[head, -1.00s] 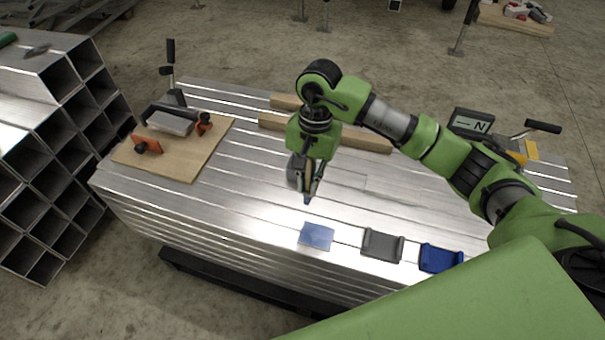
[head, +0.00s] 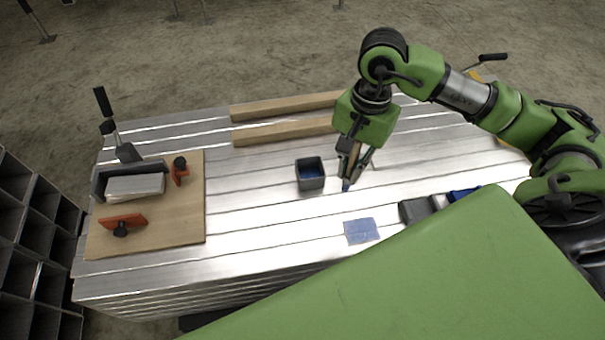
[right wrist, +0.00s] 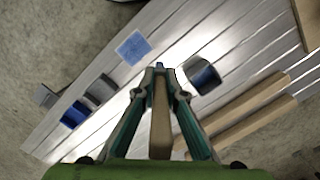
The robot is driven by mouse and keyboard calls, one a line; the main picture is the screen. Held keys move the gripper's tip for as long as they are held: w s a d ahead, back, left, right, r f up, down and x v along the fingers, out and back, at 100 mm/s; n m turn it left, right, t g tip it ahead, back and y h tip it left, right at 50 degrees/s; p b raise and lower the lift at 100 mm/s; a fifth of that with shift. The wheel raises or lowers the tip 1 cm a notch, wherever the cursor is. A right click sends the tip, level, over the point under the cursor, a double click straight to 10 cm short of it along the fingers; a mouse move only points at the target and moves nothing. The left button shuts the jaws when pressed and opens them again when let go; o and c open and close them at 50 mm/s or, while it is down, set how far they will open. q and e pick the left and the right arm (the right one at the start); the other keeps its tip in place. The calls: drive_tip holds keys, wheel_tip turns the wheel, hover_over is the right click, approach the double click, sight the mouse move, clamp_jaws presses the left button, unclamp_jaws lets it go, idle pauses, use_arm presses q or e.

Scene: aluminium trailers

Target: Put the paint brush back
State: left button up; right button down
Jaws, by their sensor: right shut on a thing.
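The paint brush (head: 347,184) has a wooden handle and a blue tip. My right gripper (head: 352,168) is shut on it and holds it tip down over the metal table. In the right wrist view, the brush's wooden handle (right wrist: 160,125) lies between the fingers. A dark grey cup with blue inside (head: 311,184) stands just left of the brush. The cup also shows in the right wrist view (right wrist: 205,79), right of the fingertips. A flat blue square (head: 361,231) lies nearer the front edge. My left gripper is not in view.
A grey block (head: 416,210) and a blue block (head: 463,194) sit right of the square. Two wooden beams (head: 285,131) lie at the back. A wooden board (head: 180,225) with clamps and a grey box is at the left. Bare metal lies between board and cup.

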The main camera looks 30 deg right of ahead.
drive_tip(key=w+f, duration=0.4)
drive_tip(key=w+a+f, duration=0.1)
drive_tip(key=w+f, duration=0.3)
drive_tip(key=w, duration=0.1)
drive_tip(key=w+a+f+b, duration=0.1)
drive_tip(key=w+f, duration=0.3)
drive_tip(key=f, duration=0.1)
drive_tip(key=shift+w+a, duration=0.1)
drive_tip(key=shift+w, duration=0.2)
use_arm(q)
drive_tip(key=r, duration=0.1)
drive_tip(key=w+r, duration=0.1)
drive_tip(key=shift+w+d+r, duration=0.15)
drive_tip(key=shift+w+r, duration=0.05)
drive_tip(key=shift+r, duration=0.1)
use_arm(e)
drive_tip(key=shift+f, duration=0.1)
drive_tip(key=c, duration=2.1)
unclamp_jaws()
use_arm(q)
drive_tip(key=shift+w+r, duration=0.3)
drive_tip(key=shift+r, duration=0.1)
